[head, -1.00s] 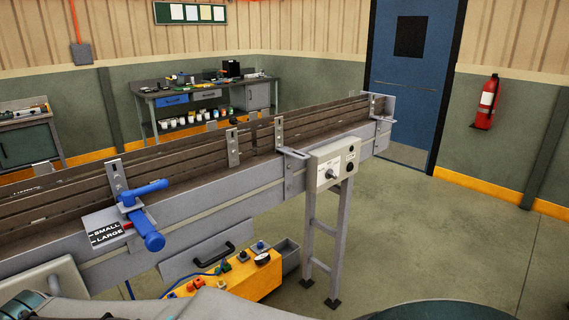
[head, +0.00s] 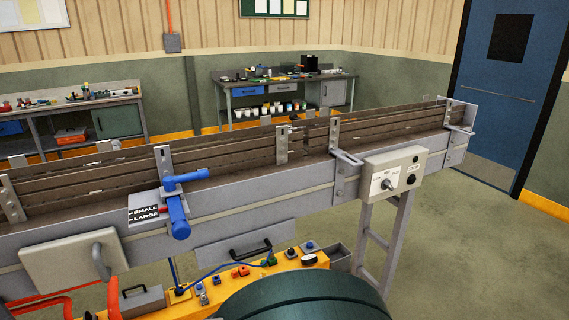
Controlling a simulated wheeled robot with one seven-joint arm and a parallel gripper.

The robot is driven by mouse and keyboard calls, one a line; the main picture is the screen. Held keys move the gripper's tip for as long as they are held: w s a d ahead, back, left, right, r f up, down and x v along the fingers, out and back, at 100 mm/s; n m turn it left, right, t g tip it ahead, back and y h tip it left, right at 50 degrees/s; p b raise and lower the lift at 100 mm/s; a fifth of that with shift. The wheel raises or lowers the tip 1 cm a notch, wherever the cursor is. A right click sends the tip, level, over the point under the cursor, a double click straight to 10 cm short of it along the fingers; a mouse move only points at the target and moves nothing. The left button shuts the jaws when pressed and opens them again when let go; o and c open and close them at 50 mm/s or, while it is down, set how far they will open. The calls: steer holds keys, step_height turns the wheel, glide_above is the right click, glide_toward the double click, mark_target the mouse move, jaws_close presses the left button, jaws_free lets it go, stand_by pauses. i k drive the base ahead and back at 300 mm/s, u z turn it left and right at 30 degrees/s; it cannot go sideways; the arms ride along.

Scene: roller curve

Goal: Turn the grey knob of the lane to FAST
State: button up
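The grey knob (head: 387,184) sits on the face of a pale control box (head: 408,168) fixed to the front of the lane (head: 290,205), right of the middle in the head view. The box has small print on both sides of the knob, too small to read surely, so I cannot tell the setting. Two dark round buttons or holes are at the box's right side. My gripper is not in view. A dark green rounded shape at the bottom centre stands in front of part of the yellow cart.
A blue clamp handle (head: 179,216) juts out beside the SMALL/LARGE plate (head: 145,214). A grey panel with a handle (head: 75,262) sticks out at left. A yellow cart (head: 170,305) with buttons stands below the lane. Floor is free at right (head: 480,260).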

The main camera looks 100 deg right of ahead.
mark_target(386, 184)
steer(key=u, duration=0.05)
steer(key=i, duration=0.7)
steer(key=z, duration=4.5)
steer(key=i, duration=0.5)
steer(key=z, duration=0.05)
steer(key=k, duration=0.65)
steer(key=z, duration=0.6)
steer(key=i, duration=0.65)
steer(key=z, duration=0.4)
